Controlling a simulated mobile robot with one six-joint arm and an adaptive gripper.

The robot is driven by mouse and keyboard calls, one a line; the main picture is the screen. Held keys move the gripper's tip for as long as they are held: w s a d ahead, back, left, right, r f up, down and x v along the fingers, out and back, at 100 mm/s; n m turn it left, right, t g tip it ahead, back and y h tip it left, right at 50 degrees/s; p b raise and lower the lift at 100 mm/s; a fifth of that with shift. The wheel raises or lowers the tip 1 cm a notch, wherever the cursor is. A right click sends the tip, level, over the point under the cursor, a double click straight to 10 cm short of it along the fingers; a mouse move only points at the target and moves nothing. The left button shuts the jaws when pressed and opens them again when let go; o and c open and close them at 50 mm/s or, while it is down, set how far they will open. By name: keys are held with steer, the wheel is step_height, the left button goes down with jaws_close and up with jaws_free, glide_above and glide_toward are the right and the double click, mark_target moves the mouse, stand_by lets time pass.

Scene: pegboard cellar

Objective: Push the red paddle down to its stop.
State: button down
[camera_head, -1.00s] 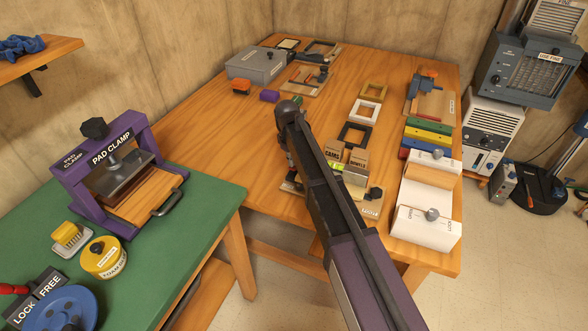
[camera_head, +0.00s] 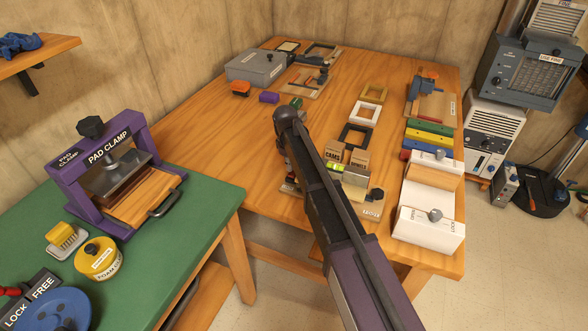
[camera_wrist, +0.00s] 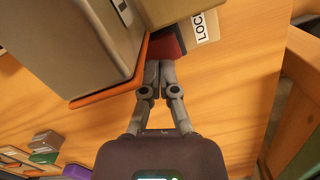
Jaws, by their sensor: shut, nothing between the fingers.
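In the wrist view, a small dark red piece (camera_wrist: 168,42), which looks like the red paddle, shows just beyond my fingertips. In the head view, my own arm covers the gripper, and I cannot make out the paddle there.
A grey box (camera_wrist: 70,40) with an orange edge stands close left of my fingers. Loose blocks lie at the wrist view's lower left. In the head view, a white fixture (camera_head: 425,227) stands right of my arm; the purple pad clamp (camera_head: 110,175) stands on the green table.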

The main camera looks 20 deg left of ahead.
steer(key=shift+w+a+r+p, duration=0.2)
steer(key=shift+w+a, duration=0.1)
steer(key=shift+a, duration=0.3)
steer(key=shift+w+a+r+p, duration=0.15)
steer(key=shift+w+a+r, duration=0.1)
steer(key=shift+a, duration=0.3)
steer(key=shift+s+f, duration=0.1)
steer(key=shift+s, duration=0.05)
